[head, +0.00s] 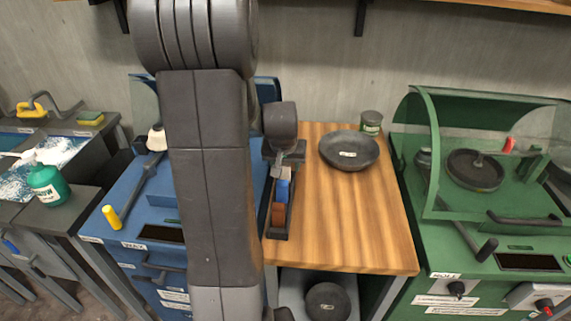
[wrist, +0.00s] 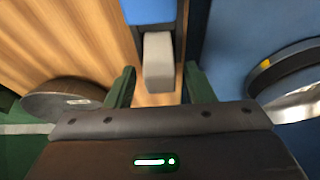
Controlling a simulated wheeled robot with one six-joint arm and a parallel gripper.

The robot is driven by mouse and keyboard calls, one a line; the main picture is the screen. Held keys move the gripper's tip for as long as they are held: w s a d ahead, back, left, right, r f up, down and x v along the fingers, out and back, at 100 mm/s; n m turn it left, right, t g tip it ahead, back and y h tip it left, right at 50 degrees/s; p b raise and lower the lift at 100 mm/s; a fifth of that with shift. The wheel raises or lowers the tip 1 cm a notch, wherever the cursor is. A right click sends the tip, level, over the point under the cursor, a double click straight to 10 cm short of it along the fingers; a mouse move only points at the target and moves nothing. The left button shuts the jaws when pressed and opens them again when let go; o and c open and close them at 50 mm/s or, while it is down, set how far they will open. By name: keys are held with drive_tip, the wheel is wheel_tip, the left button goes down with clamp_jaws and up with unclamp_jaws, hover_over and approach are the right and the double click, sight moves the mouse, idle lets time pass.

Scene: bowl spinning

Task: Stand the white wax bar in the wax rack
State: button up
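The white wax bar (wrist: 158,62) is a pale block in the wrist view, in line with the blue bar (wrist: 150,10). My gripper (wrist: 160,70) is open, one green finger on each side of the white bar with a visible gap to both. In the head view my gripper (head: 285,158) is over the far end of the dark wax rack (head: 278,236). There the blue bar (head: 283,188) and a brown bar (head: 278,213) stand in the rack. The white bar is mostly hidden by my gripper in the head view; its base is not clear.
A dark bowl (head: 349,150) and a small can (head: 371,122) stand on the wooden table (head: 370,220). My arm crosses the blue wax station (head: 130,205) at left. A green machine (head: 480,200) stands at right. The table's front right is clear.

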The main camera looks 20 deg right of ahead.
drive_tip(key=shift+s+r, duration=0.1)
drive_tip(key=shift+r, duration=0.55)
drive_tip(key=v, duration=1.1)
